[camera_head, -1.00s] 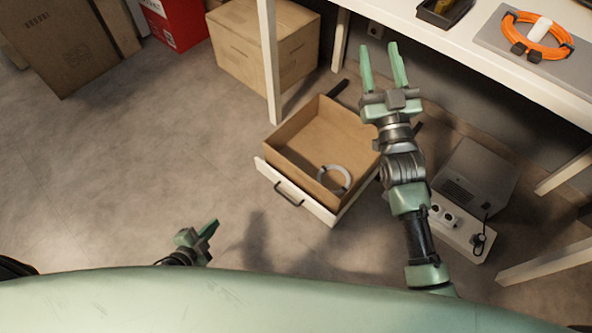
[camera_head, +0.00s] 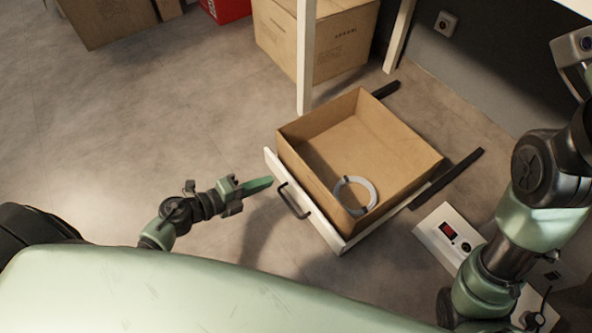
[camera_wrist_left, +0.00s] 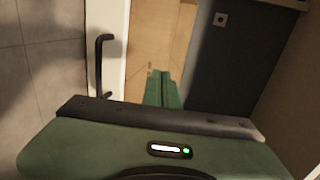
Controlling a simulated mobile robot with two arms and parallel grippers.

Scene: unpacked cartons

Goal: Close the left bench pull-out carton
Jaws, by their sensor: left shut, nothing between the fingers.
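The pull-out carton (camera_head: 372,137) is an open tan box with a white front panel (camera_head: 325,232) and a black bar handle (camera_head: 293,201). It stands pulled out beneath the bench, with dark rails behind and beside it. A grey ring (camera_head: 343,194) lies inside. My left gripper (camera_head: 262,185) is shut and empty, pointing at the panel just left of the handle; I cannot tell whether it touches. In the left wrist view the shut green fingers (camera_wrist_left: 163,76) show right of the handle (camera_wrist_left: 99,65). My right arm is at the right edge, its fingers out of view.
A white bench leg (camera_head: 306,60) stands behind the carton, with a closed cardboard box (camera_head: 335,42) beside it. The floor to the left is clear.

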